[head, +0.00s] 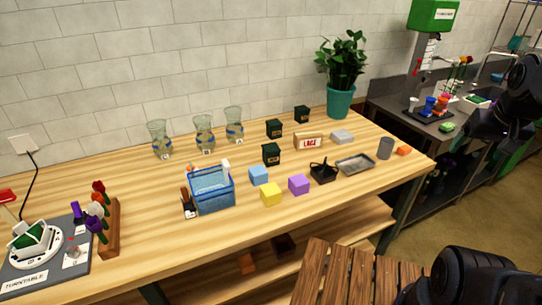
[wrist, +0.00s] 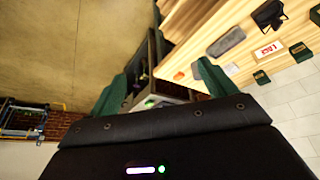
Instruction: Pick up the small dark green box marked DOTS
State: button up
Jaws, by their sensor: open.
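Three small dark green boxes stand on the wooden table in the head view: a back one (head: 302,114), a middle one (head: 274,129) and a front one (head: 271,154). Their labels are too small to read, so I cannot tell which is marked DOTS. Dark green boxes also show at the right of the wrist view, one lower (wrist: 261,78), one higher (wrist: 300,51), and one cut by the edge. My gripper (wrist: 160,84) is open and empty, its green fingers wide apart, well away from the boxes.
Glass vases (head: 204,134) stand behind left, a potted plant (head: 341,98) behind right. A slatted wooden surface (head: 335,275) is in front.

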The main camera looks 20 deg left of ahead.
jog(key=w+a+n+g, duration=0.1)
jog(key=w+a+n, duration=0.6)
jog(key=w+a, duration=0.4)
jog(key=w+a+n+g, duration=0.1)
jog(key=w+a+n, duration=0.6)
jog(key=a, duration=0.6)
jog(key=n+g, duration=0.3)
jog(key=n, duration=0.8)
send_over(271, 147)
jog(key=f, duration=1.6)
jog(key=shift+w+d, duration=0.25)
jog(key=shift+d, duration=0.1)
jog(key=shift+s+a+f, duration=0.15)
jog(key=shift+a+f, duration=0.15)
jog(key=shift+f, duration=5.3)
jog(key=c, duration=1.1)
jog(key=shift+r, duration=0.15)
